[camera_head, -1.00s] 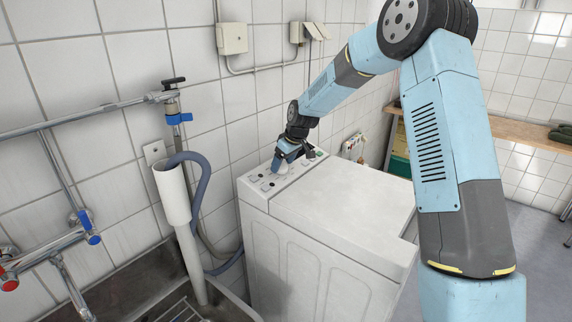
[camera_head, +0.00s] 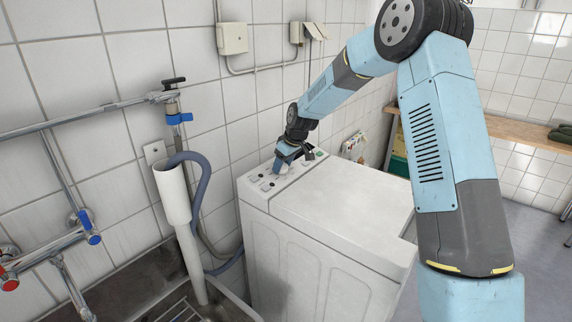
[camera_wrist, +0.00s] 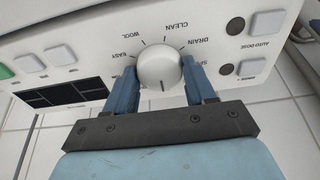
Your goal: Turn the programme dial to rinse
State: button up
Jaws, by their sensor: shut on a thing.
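The programme dial (camera_wrist: 158,66) is a round white knob on the washing machine's panel in the wrist view. Its dark pointer line faces the bottom of the picture, toward my gripper's palm. Labels around it read EASY, WOOL, CLEAN and DRAIN; others are partly hidden by the fingers, and I cannot read a rinse label. My gripper (camera_wrist: 158,78) is shut on the dial, with one blue finger on each side. In the head view my gripper (camera_head: 281,164) reaches down onto the panel at the back of the white washing machine (camera_head: 335,206) and mostly hides the dial.
Beside the dial are a dark display (camera_wrist: 62,95), white buttons, a green button (camera_wrist: 5,72) and the AUTO DOSE button (camera_wrist: 265,22). A tiled wall stands close behind the panel. A grey hose (camera_head: 203,190) and a sink with pipes are at left.

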jog(key=shift+d, duration=0.35)
jog(key=shift+a+r+n, duration=0.1)
jog(key=shift+a+n, duration=0.2)
jog(key=n, duration=0.4)
jog(key=shift+a+y, duration=0.1)
jog(key=shift+y, duration=0.2)
jog(key=shift+a+n+g, duration=0.15)
jog(key=shift+n+g, duration=0.25)
jog(key=shift+n, duration=1.3)
jog(key=o, duration=1)
jog(key=shift+d, duration=0.2)
